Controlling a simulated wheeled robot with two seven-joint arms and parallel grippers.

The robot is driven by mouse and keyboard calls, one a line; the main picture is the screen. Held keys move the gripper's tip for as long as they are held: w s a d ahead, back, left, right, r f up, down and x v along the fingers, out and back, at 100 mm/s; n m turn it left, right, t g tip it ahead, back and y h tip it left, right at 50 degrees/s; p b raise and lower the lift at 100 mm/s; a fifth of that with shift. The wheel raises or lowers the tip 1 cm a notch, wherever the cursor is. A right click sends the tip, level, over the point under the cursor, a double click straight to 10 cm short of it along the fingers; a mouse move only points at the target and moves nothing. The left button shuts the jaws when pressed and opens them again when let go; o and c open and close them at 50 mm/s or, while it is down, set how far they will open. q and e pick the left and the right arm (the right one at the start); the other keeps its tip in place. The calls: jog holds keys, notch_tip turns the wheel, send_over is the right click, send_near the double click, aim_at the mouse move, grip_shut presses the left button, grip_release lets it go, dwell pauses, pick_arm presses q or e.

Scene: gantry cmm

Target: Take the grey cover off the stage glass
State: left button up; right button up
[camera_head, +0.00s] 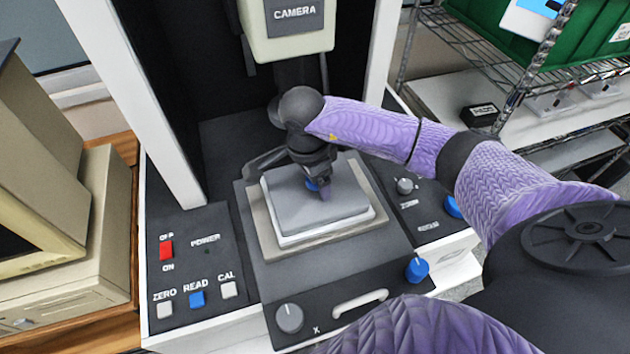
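The grey cover (290,208) is a flat slab with rounded edges. It lies on the stage of the measuring machine, on a white layer (312,234) and a beige frame (268,236). The stage glass itself is hidden beneath the cover. My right gripper (321,187) points down over the middle of the cover, its fingertips at or just above the top. A small blue part shows at the fingertips; I cannot tell whether it belongs to the cover or the gripper, or whether the fingers are closed on anything. My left gripper is not in view.
The camera head (287,30) hangs above the back of the stage between white columns. A control panel (200,262) with buttons is at left, a knob (289,318) and handle (360,303) in front. A beige computer (60,215) stands left, a wire rack (480,55) right.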

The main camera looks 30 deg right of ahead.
grip_shut()
jog(key=shift+r, duration=0.1)
